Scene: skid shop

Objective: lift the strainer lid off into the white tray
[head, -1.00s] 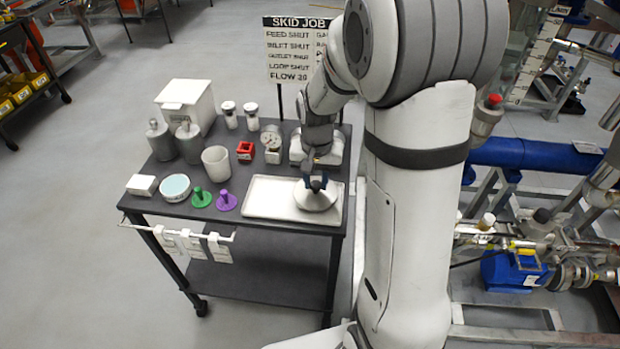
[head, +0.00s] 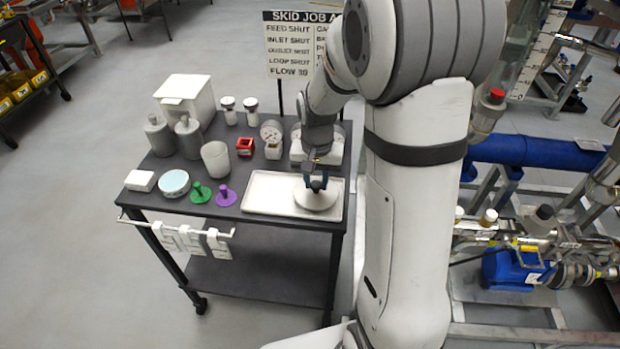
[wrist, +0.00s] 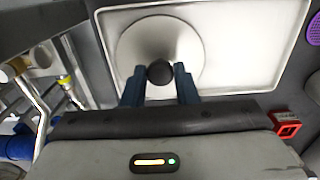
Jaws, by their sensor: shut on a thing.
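The strainer lid (head: 316,199) is a pale round cone with a dark knob on top. It is at the right end of the white tray (head: 262,207) on the dark cart. In the wrist view the lid (wrist: 190,48) lies over the bare floor of the tray (wrist: 255,60). My gripper (head: 317,182) is shut on the lid's dark knob, with a blue finger on each side of it (wrist: 159,75). The lid looks level and at or very near the tray floor; I cannot tell if it touches.
A purple piece (head: 225,196) and a green piece (head: 201,193) stand left of the tray. A white cup (head: 216,158), a red block (head: 245,147) and grey canisters (head: 189,138) stand behind. The left part of the tray is empty.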

